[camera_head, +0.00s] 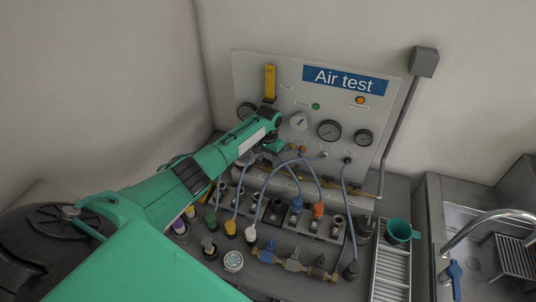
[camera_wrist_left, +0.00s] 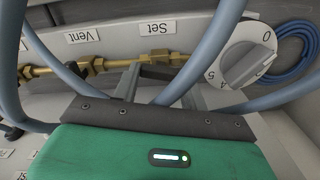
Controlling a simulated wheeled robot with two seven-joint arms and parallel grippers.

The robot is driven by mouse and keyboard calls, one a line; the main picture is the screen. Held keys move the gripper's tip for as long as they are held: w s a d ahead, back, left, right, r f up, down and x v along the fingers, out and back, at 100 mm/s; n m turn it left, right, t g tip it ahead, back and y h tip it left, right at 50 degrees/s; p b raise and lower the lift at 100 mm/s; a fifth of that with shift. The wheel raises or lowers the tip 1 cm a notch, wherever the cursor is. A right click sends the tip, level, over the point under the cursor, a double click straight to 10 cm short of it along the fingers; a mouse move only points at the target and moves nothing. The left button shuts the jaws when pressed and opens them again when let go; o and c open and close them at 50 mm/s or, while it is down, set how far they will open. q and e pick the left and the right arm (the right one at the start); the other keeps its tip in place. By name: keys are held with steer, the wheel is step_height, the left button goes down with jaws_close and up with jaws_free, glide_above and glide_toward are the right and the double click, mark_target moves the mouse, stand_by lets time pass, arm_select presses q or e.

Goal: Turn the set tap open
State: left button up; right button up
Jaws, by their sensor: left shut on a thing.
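The set tap (camera_wrist_left: 155,56) shows in the left wrist view as a brass fitting on a brass pipe, under a "Set" label (camera_wrist_left: 158,28). My left gripper (camera_head: 272,147) reaches to the lower part of the Air test panel in the head view. In the left wrist view its grey fingers (camera_wrist_left: 163,88) point at the brass fitting, shut on the tap. The tap's handle and the contact are mostly hidden by the gripper body and blue hoses. How far the tap is turned cannot be told. My right gripper is not in view.
A numbered grey knob (camera_wrist_left: 243,63) is close to the gripper's right. Blue hoses (camera_head: 262,188) loop around the gripper. A yellow lever (camera_head: 270,82) stands on the panel (camera_head: 240,85). Several couplings crowd the bench below. A green cup (camera_head: 398,231) and a sink (camera_head: 462,215) are right.

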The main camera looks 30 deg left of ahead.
mark_target(268, 160)
arm_select(q)
steer(key=shift+r+n+p, duration=0.1)
steer(key=shift+n+p, duration=0.6)
steer(key=shift+n, duration=0.6)
steer(key=o, duration=1)
steer(key=shift+r+b, duration=1.75)
steer(key=shift+r, duration=5.1)
